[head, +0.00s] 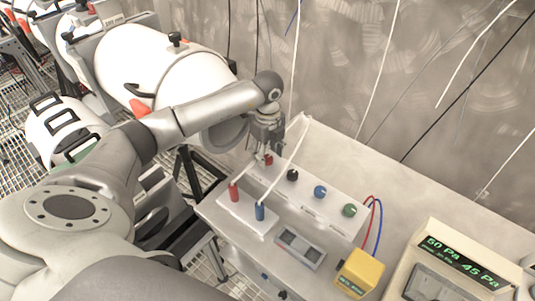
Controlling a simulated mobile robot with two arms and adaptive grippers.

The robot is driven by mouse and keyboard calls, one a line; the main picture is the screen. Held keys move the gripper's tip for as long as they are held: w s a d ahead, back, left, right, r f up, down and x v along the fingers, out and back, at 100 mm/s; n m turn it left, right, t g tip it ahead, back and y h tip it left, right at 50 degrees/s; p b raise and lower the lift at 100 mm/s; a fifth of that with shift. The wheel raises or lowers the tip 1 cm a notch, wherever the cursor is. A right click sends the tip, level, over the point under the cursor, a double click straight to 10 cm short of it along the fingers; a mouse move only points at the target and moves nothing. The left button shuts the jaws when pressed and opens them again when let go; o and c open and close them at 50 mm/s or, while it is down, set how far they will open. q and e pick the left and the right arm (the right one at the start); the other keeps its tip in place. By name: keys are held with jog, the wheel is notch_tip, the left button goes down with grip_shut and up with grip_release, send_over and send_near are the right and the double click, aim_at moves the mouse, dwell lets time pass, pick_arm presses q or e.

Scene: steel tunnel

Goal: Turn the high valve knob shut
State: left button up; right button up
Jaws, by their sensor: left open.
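A white box (312,208) on the bench carries a row of small knobs: a red knob (268,159), a black knob (292,175), a blue knob (320,191) and a green knob (349,210). The labels by them are too small to read, so I cannot tell which one is the high valve. My left gripper (266,149) points down, open, right at the red knob at the row's far left end. The fingers partly hide this knob, and I cannot tell whether they touch it. My right gripper is not in view.
In front stand a red handle (234,192) and a blue handle (259,211) on a white block (243,216). A grey switch box (300,247), a yellow meter (359,273) and a pressure display (463,262) stand nearby. White cylinders (150,70) fill the back left.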

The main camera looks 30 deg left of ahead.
aim_at(267, 158)
pick_arm(q)
notch_tip(267, 158, up, 11)
dwell(0.3)
jog(key=shift+s+f, duration=0.1)
jog(key=shift+f, duration=0.05)
dwell(0.4)
